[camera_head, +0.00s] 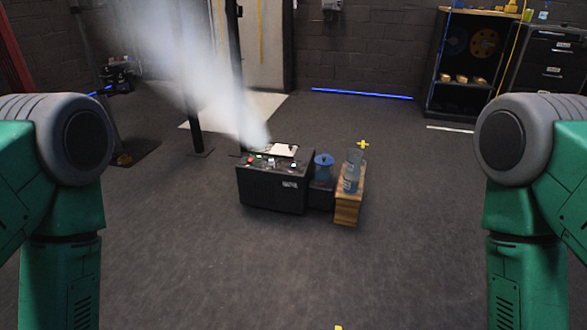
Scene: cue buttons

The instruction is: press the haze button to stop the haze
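A dark box-shaped console (271,196) stands on the floor near the middle of the head view. Several small coloured buttons (266,162) sit on its top panel, among them a red one and a green one. They are too small to tell which is the haze button. A white plume of haze (205,70) rises from the console's back and drifts up and left. My green arms show at the left and right edges, well short of the console. Neither gripper is in the picture.
A blue container (323,166) sits right of the console. A clear bottle (352,172) stands on a wooden crate (348,206) beside it. A dark post (192,90) rises behind left. Shelves (466,65) stand at the back right. The floor in front is clear.

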